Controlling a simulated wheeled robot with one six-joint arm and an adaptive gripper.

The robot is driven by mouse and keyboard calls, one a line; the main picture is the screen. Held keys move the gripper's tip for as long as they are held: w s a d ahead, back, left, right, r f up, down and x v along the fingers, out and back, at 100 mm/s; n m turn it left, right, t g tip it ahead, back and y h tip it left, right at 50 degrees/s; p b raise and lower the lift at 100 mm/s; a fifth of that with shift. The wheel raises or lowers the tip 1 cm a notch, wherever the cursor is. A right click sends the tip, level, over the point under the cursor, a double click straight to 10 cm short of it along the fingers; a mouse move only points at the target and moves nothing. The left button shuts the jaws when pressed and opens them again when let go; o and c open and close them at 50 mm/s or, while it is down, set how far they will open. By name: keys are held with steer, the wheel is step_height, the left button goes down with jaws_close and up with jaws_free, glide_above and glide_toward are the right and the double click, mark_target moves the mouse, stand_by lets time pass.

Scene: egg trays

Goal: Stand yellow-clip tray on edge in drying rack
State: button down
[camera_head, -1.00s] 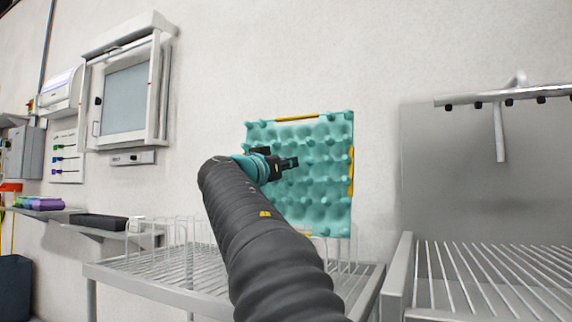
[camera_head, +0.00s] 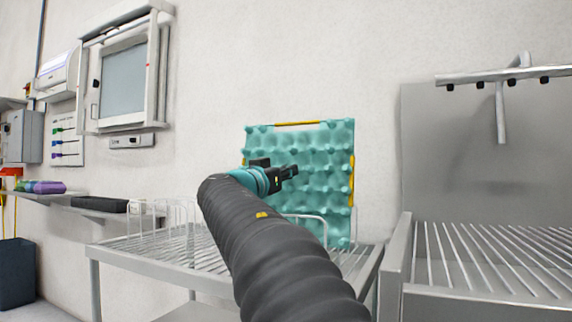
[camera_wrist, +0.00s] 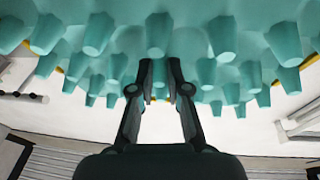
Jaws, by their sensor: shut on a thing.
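The teal egg tray (camera_head: 322,160) with yellow clips on its edges stands upright on edge at the right end of the drying rack (camera_head: 158,255), in the head view. Its lower part is among the rack's wire loops; whether its bottom edge rests on the rack is hard to tell. My gripper (camera_head: 288,172) is in front of the tray's face and shut on one of its knobs. In the wrist view my gripper's two fingers (camera_wrist: 160,92) close on a teal knob, with the tray (camera_wrist: 190,15) filling the top.
A steel slatted bench (camera_head: 490,262) with a backsplash and a pipe (camera_head: 500,110) stands to the right. Wire dividers (camera_head: 165,218) on the rack's left part are empty. A wall shelf (camera_head: 90,212) holds a black tray. The white wall is close behind.

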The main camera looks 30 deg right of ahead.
steer(key=shift+f, duration=1.4)
steer(key=c, duration=1.1)
jaws_free()
steer(key=shift+o, duration=0.2)
steer(key=v, duration=0.8)
stand_by(0.7)
